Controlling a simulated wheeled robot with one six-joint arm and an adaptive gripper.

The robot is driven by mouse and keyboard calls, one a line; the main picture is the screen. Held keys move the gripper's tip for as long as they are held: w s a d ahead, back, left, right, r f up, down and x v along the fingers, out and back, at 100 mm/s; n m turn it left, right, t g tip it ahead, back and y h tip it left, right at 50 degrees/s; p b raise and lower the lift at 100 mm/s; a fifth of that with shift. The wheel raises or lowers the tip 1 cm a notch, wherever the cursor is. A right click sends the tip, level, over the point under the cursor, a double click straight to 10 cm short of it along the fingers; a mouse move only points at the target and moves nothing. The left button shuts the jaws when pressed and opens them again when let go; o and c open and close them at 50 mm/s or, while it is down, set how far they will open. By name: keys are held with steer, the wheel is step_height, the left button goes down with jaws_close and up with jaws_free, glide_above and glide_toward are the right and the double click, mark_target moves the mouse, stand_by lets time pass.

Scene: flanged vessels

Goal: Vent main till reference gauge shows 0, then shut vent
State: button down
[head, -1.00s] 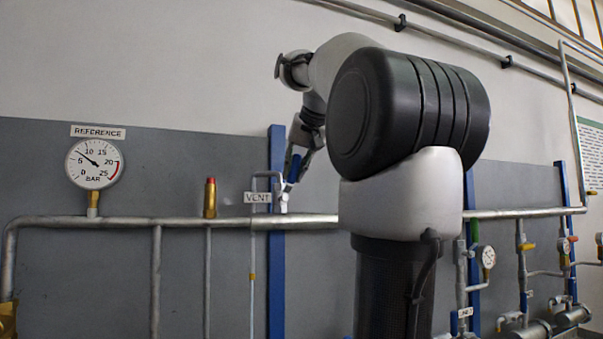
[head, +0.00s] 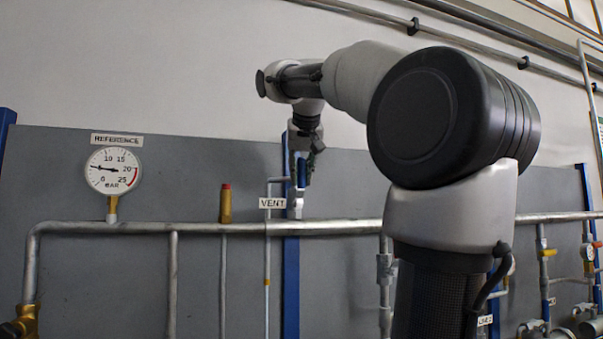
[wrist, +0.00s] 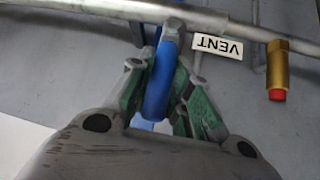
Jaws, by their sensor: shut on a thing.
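The reference gauge (head: 113,171) is a round white dial on the main pipe (head: 200,228) at the left in the head view. Its needle points left, at about 5 bar. The vent valve (head: 295,204) sits on the pipe beside the VENT label (head: 272,203). Its blue handle (head: 302,173) stands up from the valve, and it also shows in the wrist view (wrist: 160,88). My gripper (head: 302,165) is shut on this handle from above. In the wrist view the green-padded fingers of my gripper (wrist: 160,80) are on both sides of it.
A brass fitting with a red top (head: 226,204) stands on the pipe left of the vent; it also shows in the wrist view (wrist: 277,70). A blue post (head: 291,280) runs behind the vent. More valves and pipework (head: 545,255) are at the right.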

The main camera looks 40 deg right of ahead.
steer(key=c, duration=1.3)
jaws_free()
steer(key=shift+f, duration=0.1)
steer(key=v, duration=1.2)
